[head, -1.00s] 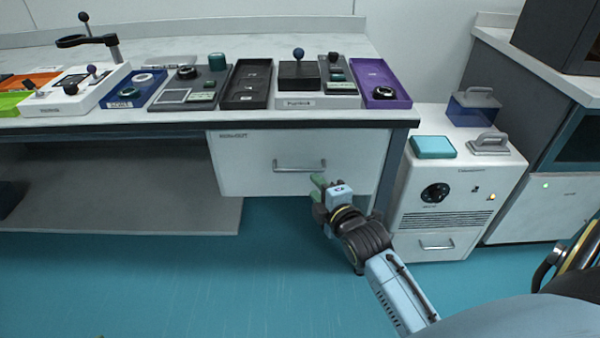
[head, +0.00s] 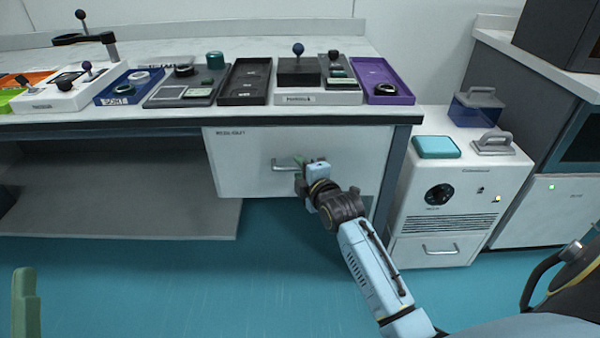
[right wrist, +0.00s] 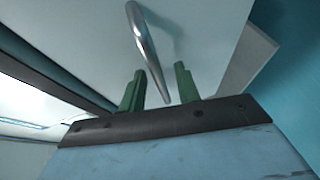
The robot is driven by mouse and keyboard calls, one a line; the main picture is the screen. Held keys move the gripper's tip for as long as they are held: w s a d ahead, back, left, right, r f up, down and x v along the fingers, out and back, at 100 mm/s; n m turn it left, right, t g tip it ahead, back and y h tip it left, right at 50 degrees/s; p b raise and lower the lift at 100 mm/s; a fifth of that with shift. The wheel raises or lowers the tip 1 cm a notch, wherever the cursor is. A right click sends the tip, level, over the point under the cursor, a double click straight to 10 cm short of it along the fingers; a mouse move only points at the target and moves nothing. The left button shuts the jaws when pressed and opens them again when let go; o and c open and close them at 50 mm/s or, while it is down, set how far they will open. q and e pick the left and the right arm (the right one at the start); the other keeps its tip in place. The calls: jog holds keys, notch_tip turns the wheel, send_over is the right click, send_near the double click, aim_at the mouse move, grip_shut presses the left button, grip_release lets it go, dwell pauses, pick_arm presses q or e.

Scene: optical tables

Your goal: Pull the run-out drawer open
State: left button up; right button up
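The run-out drawer (head: 240,170) has a white front under the left table's top and looks shut. Its silver bar handle (head: 283,164) also shows in the right wrist view (right wrist: 146,45). My right gripper (head: 299,178) is at the handle's right part and covers it in the head view. In the right wrist view its green fingers (right wrist: 158,88) are apart, with the handle bar running between them. Whether they touch the bar cannot be told. A green finger of my left gripper (head: 26,300) shows at the lower left, away from the drawer; the rest is out of view.
Several trays and devices, among them a purple tray (head: 388,96) and a blue tray (head: 130,88), line the tabletop above the drawer. A white cabinet (head: 440,215) stands to the right. The teal floor (head: 200,290) before the drawer is clear.

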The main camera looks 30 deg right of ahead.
jog(key=shift+w+d+f, duration=0.1)
jog(key=shift+w, duration=0.35)
jog(key=shift+c, duration=0.4)
grip_shut()
